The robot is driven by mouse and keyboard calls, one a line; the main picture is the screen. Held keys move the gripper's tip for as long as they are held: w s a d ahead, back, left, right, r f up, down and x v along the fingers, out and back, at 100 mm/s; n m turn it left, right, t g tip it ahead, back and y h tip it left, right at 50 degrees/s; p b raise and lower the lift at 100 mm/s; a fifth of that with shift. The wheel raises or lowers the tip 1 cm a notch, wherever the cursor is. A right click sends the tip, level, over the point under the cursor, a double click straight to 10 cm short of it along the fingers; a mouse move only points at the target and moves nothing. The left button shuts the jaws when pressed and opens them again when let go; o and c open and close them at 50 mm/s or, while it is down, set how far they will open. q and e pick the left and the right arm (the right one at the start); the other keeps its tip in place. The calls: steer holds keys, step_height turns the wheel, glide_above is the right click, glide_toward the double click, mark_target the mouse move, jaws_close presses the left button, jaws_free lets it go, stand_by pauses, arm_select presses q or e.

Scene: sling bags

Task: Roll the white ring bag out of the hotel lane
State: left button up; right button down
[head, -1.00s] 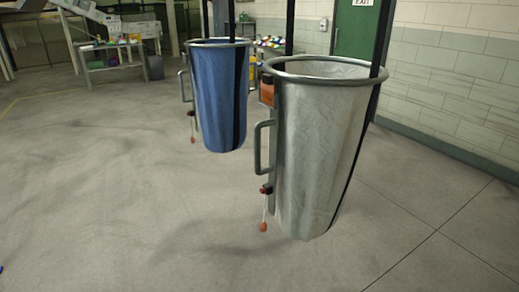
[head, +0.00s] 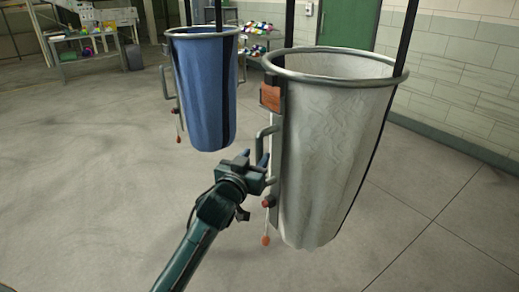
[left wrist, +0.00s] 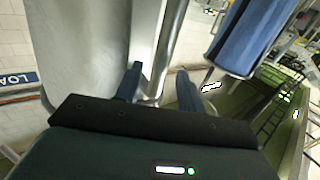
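The white ring bag (head: 325,150) hangs from straps by its metal ring at the right of the head view; its pale side also shows in the left wrist view (left wrist: 85,45). A grey side handle (head: 262,143) stands out from its left side. My left gripper (head: 258,160) is at this handle, hiding its middle part. In the left wrist view, the fingers (left wrist: 157,85) are apart, with the grey handle tube (left wrist: 166,45) between or just beyond their tips. I cannot tell whether they touch it. My right gripper is not in view.
A blue ring bag (head: 205,95) hangs close by, behind and left of the white one. A red-orange pull tag (head: 266,240) hangs on a cord below the handle. A block wall (head: 465,75) stands at the right. The floor (head: 90,180) is open at the left.

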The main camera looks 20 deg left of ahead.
mark_target(258, 153)
arm_select(q)
steer(key=shift+w+d, duration=0.1)
steer(key=shift+w, duration=1.85)
jaws_close()
